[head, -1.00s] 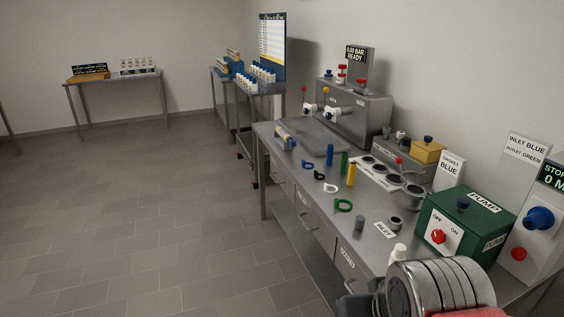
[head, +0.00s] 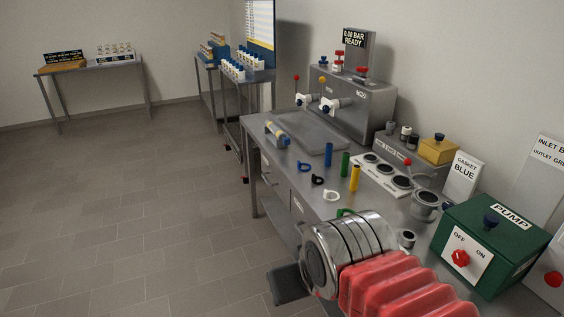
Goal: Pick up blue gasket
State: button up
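The blue gasket (head: 304,166), a small ring with a tab, lies flat on the steel bench (head: 268,185) near its front edge, the farthest in a row of rings. A blue cylinder (head: 329,154) stands to its right. My arm, with a chrome wrist and red bellows, fills the bottom of the head view. A dark part of my gripper (head: 290,284) shows at the wrist's left, in front of the bench and well apart from the gasket. The fingertips cannot be made out, so its opening is unclear.
A black ring (head: 318,180), a white ring (head: 331,194) and a partly hidden green ring (head: 345,211) lie near the gasket. Green (head: 345,164) and yellow (head: 354,178) cylinders stand alongside. The green pump box (head: 490,245) is at right. A sign (head: 463,178) reads "GASKET BLUE". Floor at left is clear.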

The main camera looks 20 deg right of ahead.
aim_at(298, 164)
jog(key=u, duration=0.2)
jog(key=i, duration=1.3)
jog(key=u, duration=0.15)
